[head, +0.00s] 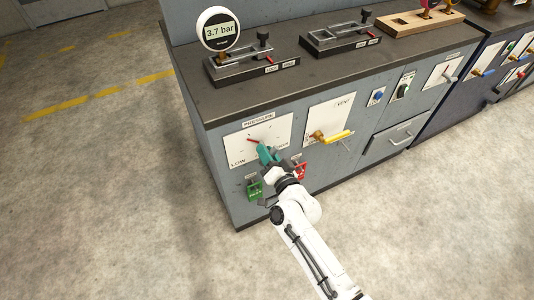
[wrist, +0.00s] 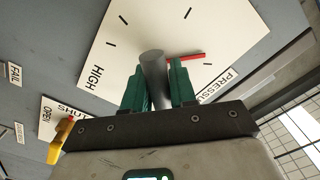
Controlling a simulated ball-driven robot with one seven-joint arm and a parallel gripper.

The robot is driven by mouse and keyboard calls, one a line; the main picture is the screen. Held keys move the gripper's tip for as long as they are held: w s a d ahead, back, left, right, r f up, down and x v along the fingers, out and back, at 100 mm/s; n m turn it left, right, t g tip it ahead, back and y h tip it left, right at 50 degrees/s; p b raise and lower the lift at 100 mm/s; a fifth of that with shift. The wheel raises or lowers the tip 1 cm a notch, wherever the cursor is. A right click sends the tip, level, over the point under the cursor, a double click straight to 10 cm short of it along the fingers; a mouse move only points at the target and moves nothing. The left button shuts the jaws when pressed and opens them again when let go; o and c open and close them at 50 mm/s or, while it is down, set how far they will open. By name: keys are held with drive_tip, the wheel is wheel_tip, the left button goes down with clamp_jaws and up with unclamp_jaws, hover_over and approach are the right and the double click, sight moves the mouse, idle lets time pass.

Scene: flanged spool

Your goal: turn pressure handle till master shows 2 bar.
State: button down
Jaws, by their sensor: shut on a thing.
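The round master gauge (head: 217,30) stands on the bench top and its display reads 3.7 bar. The white pressure panel (head: 243,146) is on the cabinet front, with LOW at its lower left. My gripper (head: 267,155) is at this panel. In the wrist view, my gripper's green fingers (wrist: 157,88) are shut on the grey pressure handle (wrist: 153,75), one on each side. The handle's red pointer (wrist: 186,58) sticks out to the right there; in the head view it (head: 254,141) points up and left. My gripper hides most of the handle in the head view.
To the right is the VENT panel (head: 335,113) with a yellow lever (head: 336,137). Below the pressure panel are a green tag (head: 254,189) and a red one (head: 299,171), close to my gripper. The floor in front is clear.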

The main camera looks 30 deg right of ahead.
drive_tip(key=shift+m, duration=1)
unclamp_jaws()
idle(0.4)
drive_tip(key=s, duration=1)
drive_tip(key=shift+s+b, duration=0.35)
drive_tip(key=shift+s, duration=0.05)
drive_tip(key=shift+c, duration=0.3)
